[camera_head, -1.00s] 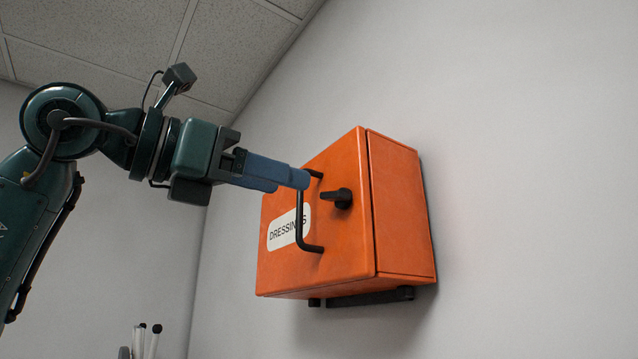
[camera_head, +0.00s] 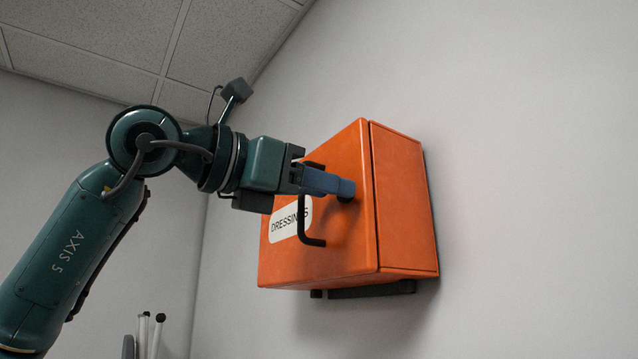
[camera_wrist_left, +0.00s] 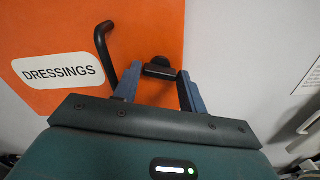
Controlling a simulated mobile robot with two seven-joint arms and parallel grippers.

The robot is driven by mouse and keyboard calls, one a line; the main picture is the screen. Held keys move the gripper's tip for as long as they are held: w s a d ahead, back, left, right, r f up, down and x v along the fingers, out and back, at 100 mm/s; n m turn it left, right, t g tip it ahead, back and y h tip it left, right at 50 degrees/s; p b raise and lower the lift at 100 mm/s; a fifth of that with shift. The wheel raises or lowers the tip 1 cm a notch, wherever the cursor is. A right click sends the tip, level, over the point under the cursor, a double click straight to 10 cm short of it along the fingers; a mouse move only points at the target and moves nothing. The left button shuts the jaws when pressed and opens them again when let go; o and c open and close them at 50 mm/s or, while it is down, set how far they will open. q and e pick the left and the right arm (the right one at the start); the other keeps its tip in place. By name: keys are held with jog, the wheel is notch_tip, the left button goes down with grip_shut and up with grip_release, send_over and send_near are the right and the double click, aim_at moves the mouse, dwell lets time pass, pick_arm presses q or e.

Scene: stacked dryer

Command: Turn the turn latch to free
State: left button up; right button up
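An orange cabinet (camera_head: 335,235) marked "DRESSINGS" is fixed to the wall, with its door closed. Its black turn latch (camera_wrist_left: 159,68) is on the door front, to the right of the bar handle. In the left wrist view the latch's grip lies roughly crosswise between my left gripper's blue fingertips (camera_wrist_left: 160,72). The fingers are apart, one on each side of the latch, with what looks like a small gap at each end. In the head view my left gripper (camera_head: 346,188) hides most of the latch. My right gripper is not in view.
A black bar handle (camera_head: 302,228) stands out from the door just left of the latch, close to my left fingers. A white label (camera_wrist_left: 58,70) is beside it. A dark bracket (camera_head: 372,290) is under the cabinet. White tubes (camera_head: 150,335) stand at the lower left.

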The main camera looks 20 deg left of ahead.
pick_arm(q)
jog(key=c, duration=0.6)
jog(key=shift+o, duration=0.2)
jog(key=n+b, duration=0.1)
jog(key=n, duration=0.2)
jog(key=shift+n, duration=0.3)
jog(key=o, duration=1)
